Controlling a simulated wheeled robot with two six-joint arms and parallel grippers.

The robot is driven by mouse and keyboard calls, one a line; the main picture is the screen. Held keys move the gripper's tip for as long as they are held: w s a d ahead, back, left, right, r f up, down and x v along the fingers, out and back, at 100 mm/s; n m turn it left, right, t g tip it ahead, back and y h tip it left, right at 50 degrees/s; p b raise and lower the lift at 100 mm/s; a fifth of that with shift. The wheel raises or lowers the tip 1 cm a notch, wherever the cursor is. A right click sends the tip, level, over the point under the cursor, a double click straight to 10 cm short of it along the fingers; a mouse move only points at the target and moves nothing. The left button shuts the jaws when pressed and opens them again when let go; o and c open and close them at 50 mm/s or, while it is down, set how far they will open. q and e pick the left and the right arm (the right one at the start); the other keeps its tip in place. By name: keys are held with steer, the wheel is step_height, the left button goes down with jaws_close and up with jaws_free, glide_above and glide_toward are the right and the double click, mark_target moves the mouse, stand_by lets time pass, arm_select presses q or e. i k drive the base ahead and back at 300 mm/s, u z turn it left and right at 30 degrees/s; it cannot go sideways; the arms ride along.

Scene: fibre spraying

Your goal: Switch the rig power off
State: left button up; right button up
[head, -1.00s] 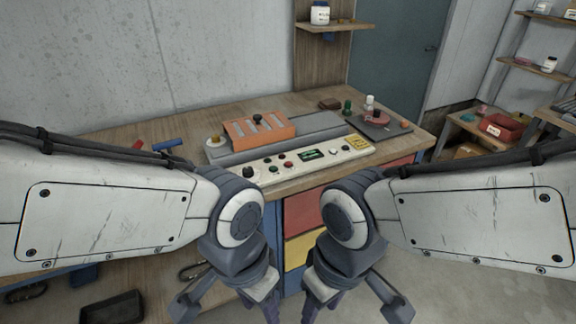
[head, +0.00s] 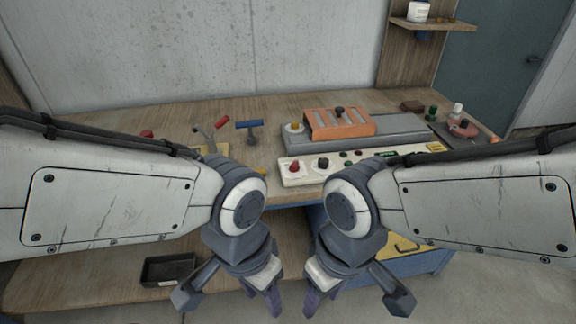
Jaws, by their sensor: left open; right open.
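The rig's cream control panel (head: 307,177) lies along the bench front, right of centre. At its left end are a red knob (head: 295,168) and a black knob (head: 323,163). Smaller buttons and a green display (head: 390,154) sit further right, partly hidden by my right arm. I cannot read which control is the power. My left gripper (head: 264,297) and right gripper (head: 320,298) hang low in front of the bench, below and apart from the panel. Both are open and empty.
Behind the panel is a grey rig bed (head: 400,130) with an orange block (head: 340,124). Left of it are a blue-handled tool (head: 250,127) and a red-handled one (head: 221,124). A black tray (head: 168,268) lies on the lower shelf. Small bottles stand at the right.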

mark_target(294, 168)
steer(key=z, duration=0.15)
steer(key=k, duration=0.35)
steer(key=u, duration=0.5)
steer(key=i, duration=1.25)
steer(key=z, duration=0.55)
